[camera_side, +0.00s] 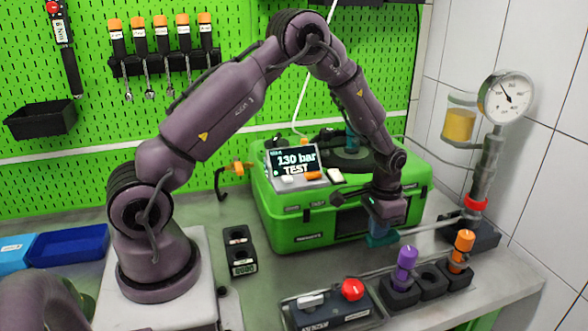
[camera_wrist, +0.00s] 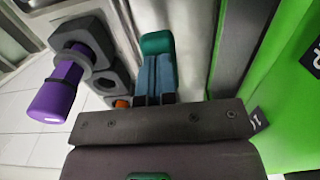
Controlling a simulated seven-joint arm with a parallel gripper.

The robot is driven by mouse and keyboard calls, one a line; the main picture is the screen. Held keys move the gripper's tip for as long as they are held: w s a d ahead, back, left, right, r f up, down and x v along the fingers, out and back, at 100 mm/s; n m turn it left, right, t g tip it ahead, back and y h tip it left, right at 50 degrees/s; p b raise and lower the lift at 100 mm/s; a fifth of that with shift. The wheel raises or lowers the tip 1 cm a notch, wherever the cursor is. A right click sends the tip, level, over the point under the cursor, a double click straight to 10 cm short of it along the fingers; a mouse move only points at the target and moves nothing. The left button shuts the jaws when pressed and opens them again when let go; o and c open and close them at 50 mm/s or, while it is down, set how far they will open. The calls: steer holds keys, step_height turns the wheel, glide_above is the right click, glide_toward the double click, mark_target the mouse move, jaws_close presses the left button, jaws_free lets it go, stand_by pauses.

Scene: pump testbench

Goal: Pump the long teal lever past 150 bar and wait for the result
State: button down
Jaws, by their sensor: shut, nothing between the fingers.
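The long lever's teal end (camera_side: 380,240) shows low in front of the green case, with its pale rod (camera_side: 430,228) running right to the pump column (camera_side: 487,165). My gripper (camera_side: 378,229) is shut and empty, pointing down right at the teal end. In the wrist view, the blue fingers (camera_wrist: 154,80) are together and the teal end (camera_wrist: 157,43) lies just beyond their tips. Whether they touch I cannot tell. The display (camera_side: 293,163) reads 130 bar and TEST. The round gauge (camera_side: 507,98) tops the column; its scale is too small to read.
The green case (camera_side: 335,225) stands close behind my gripper. In front are a purple-handled piece (camera_side: 404,268) and an orange-handled piece (camera_side: 462,247) in black holders, and a box with a red button (camera_side: 352,289). A small black block (camera_side: 240,250) lies left of the case.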

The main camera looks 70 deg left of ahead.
steer(key=shift+w+r, duration=0.2)
steer(key=shift+r, duration=1.6)
steer(key=shift+w+r, duration=0.2)
steer(key=shift+r, duration=1.55)
steer(key=shift+f, duration=0.15)
steer(key=shift+r, duration=0.2)
step_height(320, 180, up, 6)
